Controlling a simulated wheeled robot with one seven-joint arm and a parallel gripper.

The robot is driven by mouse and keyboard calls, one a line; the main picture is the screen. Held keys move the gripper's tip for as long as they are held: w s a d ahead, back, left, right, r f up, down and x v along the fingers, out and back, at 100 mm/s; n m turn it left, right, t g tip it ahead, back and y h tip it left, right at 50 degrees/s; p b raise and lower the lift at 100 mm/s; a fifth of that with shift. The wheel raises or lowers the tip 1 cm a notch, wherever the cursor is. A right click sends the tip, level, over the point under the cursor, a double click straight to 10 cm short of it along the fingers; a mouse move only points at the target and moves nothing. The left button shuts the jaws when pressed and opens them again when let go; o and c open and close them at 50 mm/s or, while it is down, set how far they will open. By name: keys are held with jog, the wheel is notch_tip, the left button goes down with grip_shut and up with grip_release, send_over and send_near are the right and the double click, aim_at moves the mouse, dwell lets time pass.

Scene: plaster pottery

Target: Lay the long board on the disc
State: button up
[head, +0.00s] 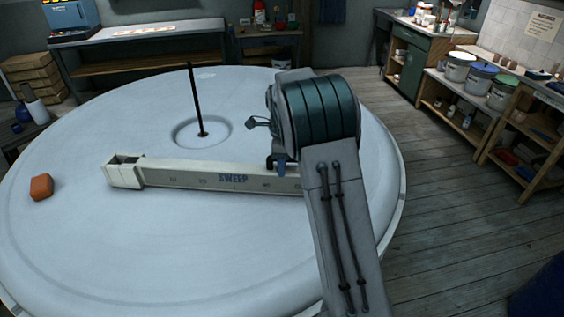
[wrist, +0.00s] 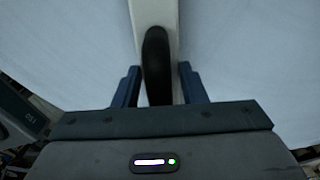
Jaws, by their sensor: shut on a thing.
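The long board (head: 205,176) is a pale beam marked SWEEP, with an open box-shaped end at its left. It stretches across the large pale round disc (head: 130,245), in front of the black upright rod at the disc's hub. I cannot tell whether it touches the disc or hangs just above it. My gripper (head: 278,163) is at the board's right part, mostly hidden by my arm. In the wrist view, my gripper's blue fingers (wrist: 158,72) stand either side of a black handle (wrist: 157,50) on the board. The board's right end is hidden behind my arm.
The thin black rod (head: 195,100) rises from a round recess in the disc. An orange block (head: 41,187) lies at the disc's left. Benches stand behind, and shelves with tubs (head: 459,67) stand at the right. The disc's front is clear.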

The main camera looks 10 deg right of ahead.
dwell(0.7)
jog(key=o, duration=1.3)
jog(key=shift+o, duration=0.2)
jog(key=shift+f, duration=0.15)
notch_tip(320, 180, up, 14)
jog(key=b, duration=0.1)
